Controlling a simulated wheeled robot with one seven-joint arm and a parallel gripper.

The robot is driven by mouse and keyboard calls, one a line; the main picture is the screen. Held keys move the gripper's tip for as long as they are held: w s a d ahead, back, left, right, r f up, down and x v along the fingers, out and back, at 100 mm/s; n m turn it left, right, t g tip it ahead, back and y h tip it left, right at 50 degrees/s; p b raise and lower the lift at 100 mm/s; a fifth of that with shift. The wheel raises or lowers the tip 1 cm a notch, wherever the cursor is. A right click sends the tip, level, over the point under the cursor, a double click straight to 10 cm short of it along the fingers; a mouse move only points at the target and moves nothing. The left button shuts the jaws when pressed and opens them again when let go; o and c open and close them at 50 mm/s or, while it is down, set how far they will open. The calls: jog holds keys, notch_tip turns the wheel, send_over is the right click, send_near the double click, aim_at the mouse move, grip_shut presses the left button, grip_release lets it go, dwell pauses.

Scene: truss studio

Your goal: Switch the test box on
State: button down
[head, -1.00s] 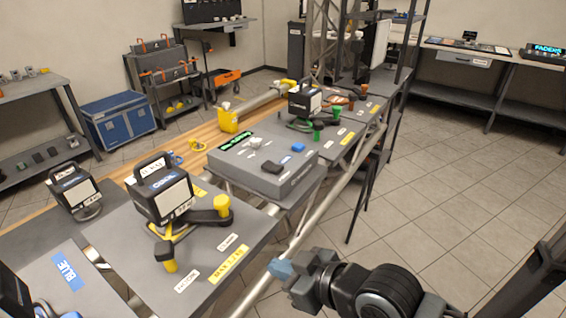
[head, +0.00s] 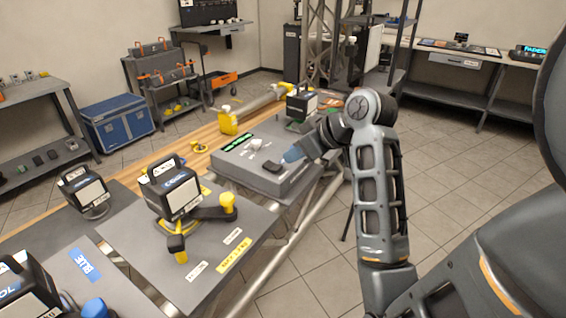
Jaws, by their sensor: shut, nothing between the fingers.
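The test box is a low grey box (head: 235,168) on the truss bench in the middle of the head view. Its top has a green lit display (head: 239,141), a pale switch-like part (head: 255,144) and a dark block (head: 272,167). My gripper and arm hide the right side of the top.
A black lamp-like unit (head: 172,190) with yellow clamps stands on a grey plate in front of the box. Another black unit (head: 301,104) stands behind it. The floor to the right is free.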

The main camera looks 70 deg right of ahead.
notch_tip(320, 180, up, 5)
jog(key=s+d, duration=0.2)
jog(key=s, duration=0.1)
jog(key=shift+d+n+y, duration=0.2)
jog(key=shift+n+y, duration=0.1)
jog(key=shift+n, duration=0.1)
jog(key=shift+w, duration=0.1)
send_over(275, 168)
jog(key=s, duration=0.3)
jog(key=f, duration=0.7)
jog(key=shift+w+a+f+p, duration=0.15)
jog(key=shift+w+a+p, duration=0.05)
jog(key=shift+a+p, duration=0.15)
notch_tip(275, 168, down, 2)
jog(key=shift+s+f, duration=0.15)
jog(key=shift+f, duration=0.7)
